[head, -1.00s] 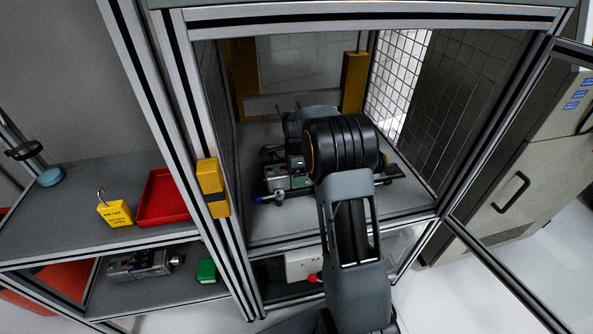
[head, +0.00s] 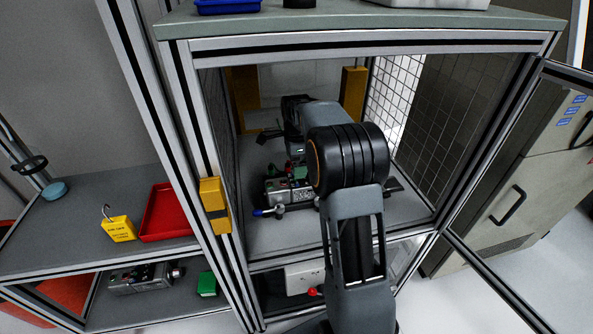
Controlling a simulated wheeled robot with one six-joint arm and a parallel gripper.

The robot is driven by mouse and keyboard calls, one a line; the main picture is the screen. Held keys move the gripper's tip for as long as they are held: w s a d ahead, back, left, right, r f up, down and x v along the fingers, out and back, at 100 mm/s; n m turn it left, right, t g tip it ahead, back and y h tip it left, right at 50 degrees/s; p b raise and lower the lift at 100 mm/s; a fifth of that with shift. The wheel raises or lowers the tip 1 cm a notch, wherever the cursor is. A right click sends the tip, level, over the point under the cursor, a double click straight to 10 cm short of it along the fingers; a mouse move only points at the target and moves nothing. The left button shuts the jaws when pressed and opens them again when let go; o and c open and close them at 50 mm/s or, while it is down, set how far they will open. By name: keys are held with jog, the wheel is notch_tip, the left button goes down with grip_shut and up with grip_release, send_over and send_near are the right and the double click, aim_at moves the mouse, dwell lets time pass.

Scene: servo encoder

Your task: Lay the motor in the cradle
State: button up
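A grey metal motor (head: 288,191) with a green part on top lies low inside the framed enclosure, to the left of my arm. It seems to rest at a dark fixture (head: 396,189), whose right end shows past my arm; I cannot tell how it is seated. A blue-tipped lever (head: 268,211) is in front of the motor. My gripper (head: 270,136) is small and dark, above and behind the motor, and appears apart from it. My own arm hides much of it, and its fingers cannot be made out.
A similar grey unit (head: 143,279) and a green block (head: 207,284) are on the lower left shelf. A red tray (head: 167,212) and yellow tag (head: 119,228) lie on the upper shelf.

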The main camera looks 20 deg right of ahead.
jog(key=shift+s+a+r, duration=0.1)
jog(key=shift+r, duration=0.85)
jog(key=s+a+r+n+t, duration=0.1)
jog(key=s+a+r+n, duration=0.1)
jog(key=s+a+n, duration=0.3)
jog(key=s+a+r+n+t, duration=0.1)
jog(key=s+a+r+n, duration=0.1)
jog(key=s+n, duration=0.5)
jog(key=s+a+f+n, duration=0.1)
jog(key=s+f+n, duration=0.1)
jog(key=s+n, duration=0.2)
jog(key=s+a+f+n+t, duration=0.1)
jog(key=s+n, duration=0.3)
jog(key=s, duration=0.4)
jog(key=shift+a+f, duration=0.35)
jog(key=shift+a, duration=0.4)
notch_tip(320, 180, up, 18)
jog(key=p, duration=1.6)
jog(key=shift+s+a+f+t, duration=0.2)
jog(key=shift+s+a+t, duration=0.05)
jog(key=shift+a+t, duration=0.05)
jog(key=shift+c, duration=0.2)
